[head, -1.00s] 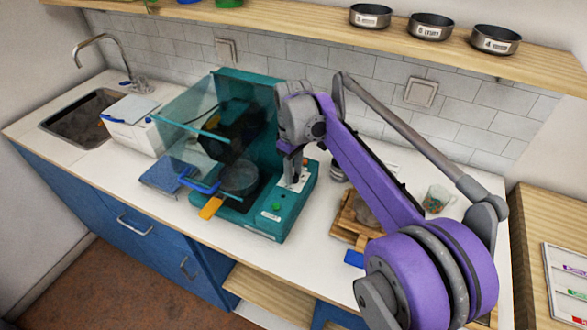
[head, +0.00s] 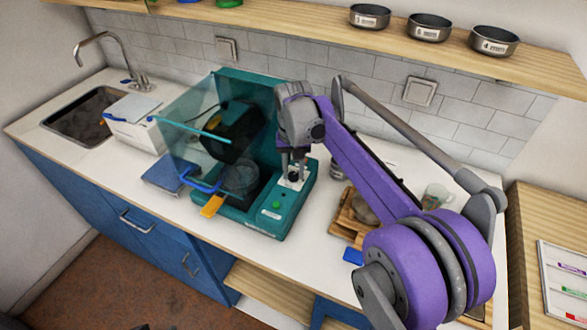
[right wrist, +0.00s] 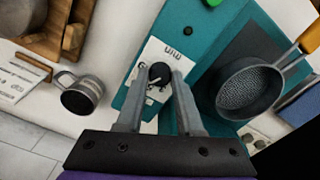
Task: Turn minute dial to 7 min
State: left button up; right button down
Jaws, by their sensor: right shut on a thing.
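The minute dial (right wrist: 159,74) is a small black knob on a white plate marked "min" (right wrist: 150,60) on the teal machine (head: 284,215). My right gripper (right wrist: 158,78) is shut on the dial, one finger on each side of it, in the right wrist view. In the head view my right gripper (head: 292,168) points down at the dial (head: 294,177) on the machine's right part. A pale pointer line shows on the dial, but the numbers on the plate are too small to read. My left gripper is not in view.
A green button (head: 277,205) sits in front of the dial.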

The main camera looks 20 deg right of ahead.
aim_at(293, 174)
jog(key=shift+m, duration=1)
jog(key=c, duration=0.5)
grip_release()
jog(key=shift+c, duration=0.2)
notch_tip(293, 174, up, 11)
jog(key=p, duration=0.1)
jog(key=shift+f, duration=0.1)
